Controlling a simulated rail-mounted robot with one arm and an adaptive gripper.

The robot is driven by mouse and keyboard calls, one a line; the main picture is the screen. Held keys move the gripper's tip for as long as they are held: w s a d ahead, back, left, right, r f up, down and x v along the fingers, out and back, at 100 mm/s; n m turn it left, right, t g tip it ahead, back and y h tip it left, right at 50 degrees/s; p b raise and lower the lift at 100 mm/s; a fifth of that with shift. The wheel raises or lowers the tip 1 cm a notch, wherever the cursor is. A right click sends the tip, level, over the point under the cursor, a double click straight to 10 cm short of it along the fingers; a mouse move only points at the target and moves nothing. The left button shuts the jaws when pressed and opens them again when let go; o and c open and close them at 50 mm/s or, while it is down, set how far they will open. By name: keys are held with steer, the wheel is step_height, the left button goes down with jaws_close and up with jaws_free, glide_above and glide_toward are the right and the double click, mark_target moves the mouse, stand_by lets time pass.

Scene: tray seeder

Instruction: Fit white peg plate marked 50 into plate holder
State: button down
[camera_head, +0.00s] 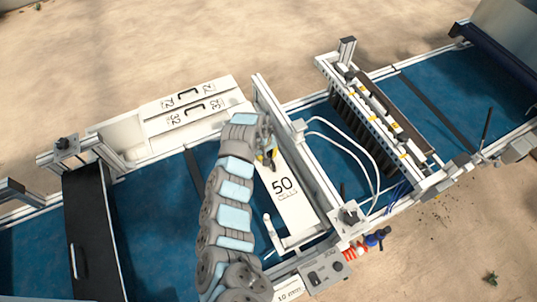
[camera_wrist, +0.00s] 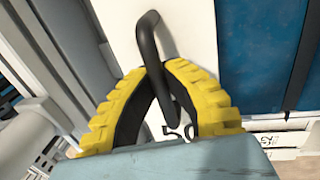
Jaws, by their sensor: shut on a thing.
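The white peg plate marked 50 (camera_head: 296,210) lies lengthwise beside a white frame beam, over the blue belt, in the head view. In the wrist view its white face (camera_wrist: 190,35) carries a black loop handle (camera_wrist: 150,40). My gripper (camera_head: 268,157) is at the plate's upper part. Its yellow fingers (camera_wrist: 167,72) are closed around the handle and partly cover the number. The white frame (camera_head: 283,128) beside the plate looks like the plate holder. I cannot tell whether the plate is seated in it or held just above it; its underside is hidden.
Plates marked 72 (camera_head: 188,94) and 32 (camera_head: 190,115) stand in a white rack at upper left. A second frame with a row of dark parts (camera_head: 365,118) stands to the right, with white hoses (camera_head: 350,140) between. A control box (camera_head: 325,272) is at the front.

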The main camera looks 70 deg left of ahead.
steer(key=shift+w+f+b, duration=0.1)
steer(key=shift+f+b, duration=2.75)
steer(key=shift+f, duration=0.45)
steer(key=shift+f+b, duration=0.4)
steer(key=shift+f, duration=1.25)
steer(key=shift+d+f+p, duration=0.1)
steer(key=shift+p, duration=0.3)
steer(key=shift+f, duration=0.3)
steer(key=c, duration=1.1)
jaws_free()
steer(key=shift+c, duration=0.2)
steer(key=shift+s+r, duration=0.1)
steer(key=shift+s, duration=0.1)
steer(key=shift+s+r, duration=0.35)
steer(key=shift+r, duration=1.55)
steer(key=shift+s+r, duration=0.4)
steer(key=shift+r, duration=1.55)
steer(key=shift+s+r, duration=0.35)
steer(key=shift+r, duration=1.55)
